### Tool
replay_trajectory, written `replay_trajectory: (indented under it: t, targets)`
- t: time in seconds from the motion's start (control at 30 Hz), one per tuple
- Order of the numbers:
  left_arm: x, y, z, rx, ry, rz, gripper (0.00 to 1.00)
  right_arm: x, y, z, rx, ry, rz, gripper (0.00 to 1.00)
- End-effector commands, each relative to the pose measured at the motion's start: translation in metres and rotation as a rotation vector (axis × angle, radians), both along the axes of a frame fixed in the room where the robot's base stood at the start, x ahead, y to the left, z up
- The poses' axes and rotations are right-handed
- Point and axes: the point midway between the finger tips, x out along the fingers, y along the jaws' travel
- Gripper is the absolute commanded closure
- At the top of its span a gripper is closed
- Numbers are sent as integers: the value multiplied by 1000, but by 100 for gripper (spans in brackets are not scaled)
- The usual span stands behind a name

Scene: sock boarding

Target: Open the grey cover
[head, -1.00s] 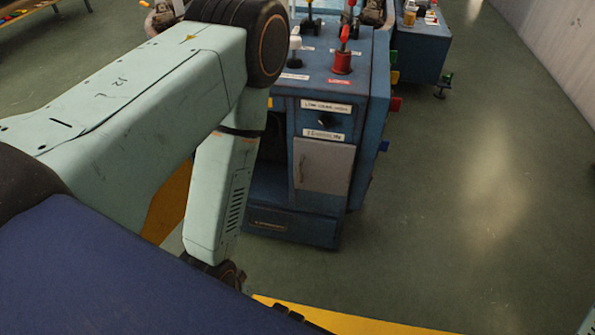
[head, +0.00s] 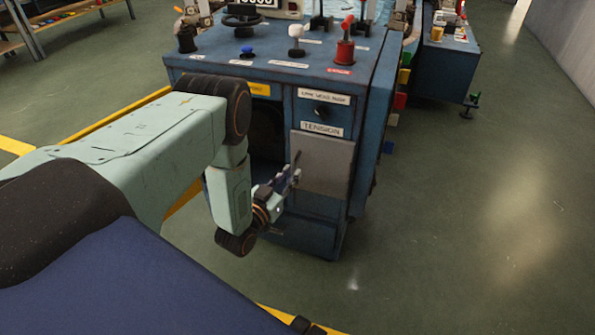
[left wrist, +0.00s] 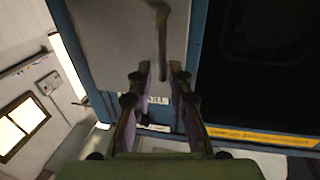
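The grey cover (head: 327,165) is a flat panel on the front of the blue cabinet, under the "TENSION" label. It looks shut, flush with the cabinet front. Its dark bar handle (head: 297,163) is on the cover's left side. My left gripper (head: 294,175) is at this handle. In the left wrist view the cover (left wrist: 110,25) fills the top, and the handle (left wrist: 161,45) reaches down between the two fingertips of my left gripper (left wrist: 159,72). The fingers are apart, with gaps beside the handle. My right gripper is not in view.
The blue cabinet (head: 290,100) carries a red-topped lever (head: 345,45), a white knob (head: 296,35) and a small black knob (head: 320,111). A dark opening (head: 267,135) lies left of the cover. Green floor (head: 470,220) is clear to the right.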

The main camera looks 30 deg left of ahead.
Motion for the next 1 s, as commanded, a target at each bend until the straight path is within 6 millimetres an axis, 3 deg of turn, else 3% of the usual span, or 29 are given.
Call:
replay_trajectory:
  t: [0.1,0.33,0.63,0.87,1.0]
  targets:
    - [19,2,-1,0,-3,0,81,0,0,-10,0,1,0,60]
    - [39,3,-1,0,0,0,81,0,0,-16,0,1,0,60]
    - [41,1,0,-1,2,0,81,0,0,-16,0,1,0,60]
    - [41,-1,0,-1,3,0,100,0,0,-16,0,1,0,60]
    - [41,0,0,-1,3,0,100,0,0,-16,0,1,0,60]
